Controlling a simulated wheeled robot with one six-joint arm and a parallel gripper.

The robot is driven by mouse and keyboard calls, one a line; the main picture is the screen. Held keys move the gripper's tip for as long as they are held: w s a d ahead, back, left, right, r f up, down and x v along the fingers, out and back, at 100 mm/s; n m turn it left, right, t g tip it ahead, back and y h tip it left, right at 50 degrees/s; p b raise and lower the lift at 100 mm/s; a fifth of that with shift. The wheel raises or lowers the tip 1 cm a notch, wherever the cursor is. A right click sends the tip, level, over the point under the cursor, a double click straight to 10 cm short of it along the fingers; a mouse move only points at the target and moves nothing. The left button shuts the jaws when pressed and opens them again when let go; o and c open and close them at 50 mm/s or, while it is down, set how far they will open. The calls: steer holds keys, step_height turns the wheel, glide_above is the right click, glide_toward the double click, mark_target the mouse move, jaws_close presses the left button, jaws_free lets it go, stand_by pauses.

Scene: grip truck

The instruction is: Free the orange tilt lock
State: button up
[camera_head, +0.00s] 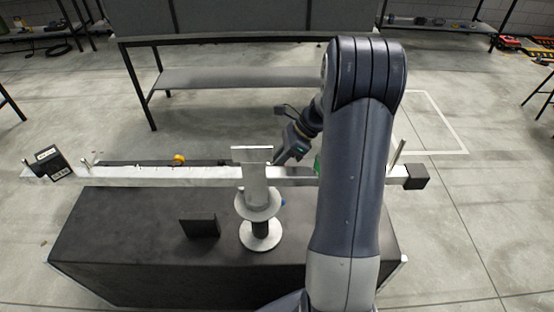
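A small orange piece (179,158), which looks like the tilt lock, sits at the back edge of a long pale rail, left of the middle. The rail (130,176) lies level across the dark block. My gripper (277,163) points down and left, behind the rail and just right of the upright metal plate (256,178). It is well to the right of the orange piece and apart from it. Its fingertips are small and partly hidden, so I cannot tell whether they are open or hold anything.
A dark block (110,230) stands under the rail. A round silver stand (260,238) and a small black plate (199,228) are on its front side. Black end pieces sit at the rail's left (52,162) and right (416,177). My arm hides part of the rail's right side. A dark table stands behind.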

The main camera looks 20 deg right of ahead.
steer(key=b+v, duration=0.1)
steer(key=v, duration=0.9)
steer(key=shift+d+r, duration=0.25)
steer(key=shift+r, duration=0.1)
steer(key=shift+c, duration=0.6)
